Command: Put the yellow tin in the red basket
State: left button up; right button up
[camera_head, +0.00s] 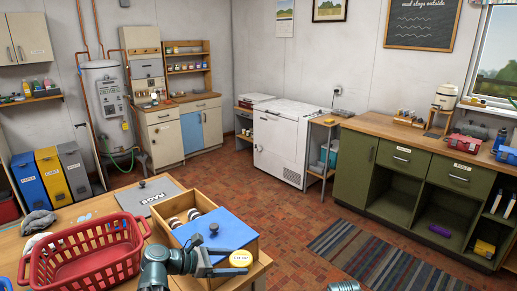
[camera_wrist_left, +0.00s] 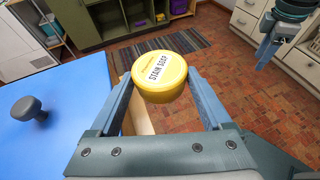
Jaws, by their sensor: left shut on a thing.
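The yellow tin (camera_head: 240,258) is a round, flat tin with a white label, held beside the blue lid of a wooden box. My left gripper (camera_head: 228,262) is shut on it; in the left wrist view the tin (camera_wrist_left: 160,78) sits between the two fingertips, its label reading "STAIR SOAP". The red basket (camera_head: 88,268) stands on the wooden table at the left of the head view, left of my left gripper; I see nothing inside it. My right gripper (camera_wrist_left: 268,48) shows at the upper right of the left wrist view, away from the tin; its jaw opening is unclear.
Floor beyond the table is clear around a striped rug (camera_head: 355,255).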

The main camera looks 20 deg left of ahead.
aim_at(95, 260)
jog(key=k+j+u, duration=0.1)
jog(key=u, duration=0.4)
jog(key=k+j+u, duration=0.15)
jog(key=u, duration=0.35)
jog(key=i+l, duration=0.15)
jog(key=i, duration=0.3)
